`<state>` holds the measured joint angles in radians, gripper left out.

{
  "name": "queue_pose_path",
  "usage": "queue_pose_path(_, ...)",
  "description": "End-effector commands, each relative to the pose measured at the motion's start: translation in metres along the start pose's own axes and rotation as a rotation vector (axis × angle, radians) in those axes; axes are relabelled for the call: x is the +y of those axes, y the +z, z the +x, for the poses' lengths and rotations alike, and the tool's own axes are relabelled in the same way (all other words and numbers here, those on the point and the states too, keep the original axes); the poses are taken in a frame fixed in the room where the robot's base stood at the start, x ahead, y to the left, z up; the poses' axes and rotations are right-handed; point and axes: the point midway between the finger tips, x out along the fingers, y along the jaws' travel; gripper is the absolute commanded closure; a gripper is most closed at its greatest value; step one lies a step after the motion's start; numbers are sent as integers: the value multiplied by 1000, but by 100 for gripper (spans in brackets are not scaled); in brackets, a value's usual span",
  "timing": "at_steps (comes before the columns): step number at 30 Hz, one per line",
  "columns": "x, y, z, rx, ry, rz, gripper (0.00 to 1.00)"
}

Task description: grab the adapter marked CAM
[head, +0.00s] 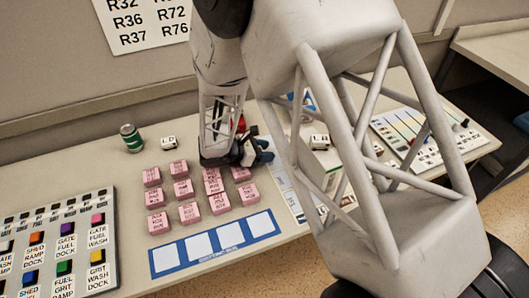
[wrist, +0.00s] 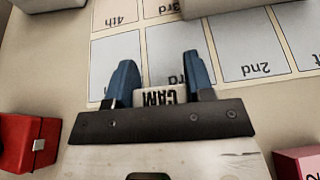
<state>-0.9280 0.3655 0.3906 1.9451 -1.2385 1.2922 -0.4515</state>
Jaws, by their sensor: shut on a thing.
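The adapter marked CAM (wrist: 162,97) is a small white block with black letters, upside down in the wrist view. It sits between the two blue fingers of my gripper (wrist: 163,80), which is shut on it. In the head view my gripper (head: 264,153) is beyond the pink blocks, with its blue fingers pointing right; I cannot make out the CAM adapter there.
Several pink blocks (head: 189,212) stand in rows near my gripper. A sheet with numbered grey squares (wrist: 246,50) lies below the fingers. A red object (wrist: 30,143) is close by at left.

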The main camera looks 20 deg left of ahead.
Motion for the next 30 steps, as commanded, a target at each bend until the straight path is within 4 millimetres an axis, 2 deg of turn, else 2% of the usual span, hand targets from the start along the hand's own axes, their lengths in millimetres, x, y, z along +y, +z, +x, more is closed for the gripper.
queue_pose_path(9, -2, 28, -12, 0, 1, 2, 74)
queue_pose_path(30, -125, 33, -24, 0, 1, 0, 74)
